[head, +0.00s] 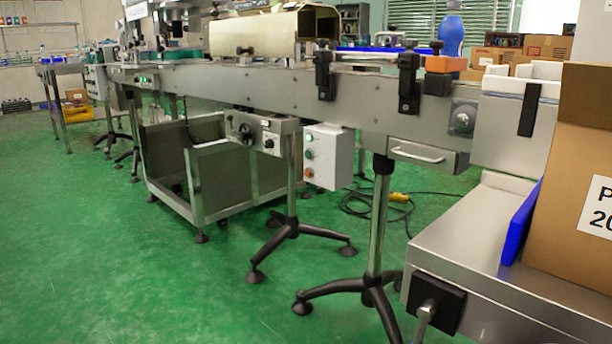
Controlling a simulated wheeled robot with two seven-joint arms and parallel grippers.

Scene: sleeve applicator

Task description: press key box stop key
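The key box (339,158) is a light grey-white box mounted below the conveyor, near the middle of the head view. Its left-facing side carries a vertical row of small round keys. The upper key (309,138) and the middle key (309,154) look greenish. The lowest key (309,172) looks red; any lettering is too small to read. Neither of my grippers is in view, and nothing touches the box.
A long steel conveyor (270,90) runs across the view. Tripod feet (375,290) and a steel-framed bin (215,175) stand below it. A steel table (480,255) with a cardboard box (570,190) is at right. Green floor (130,270) is clear at front left.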

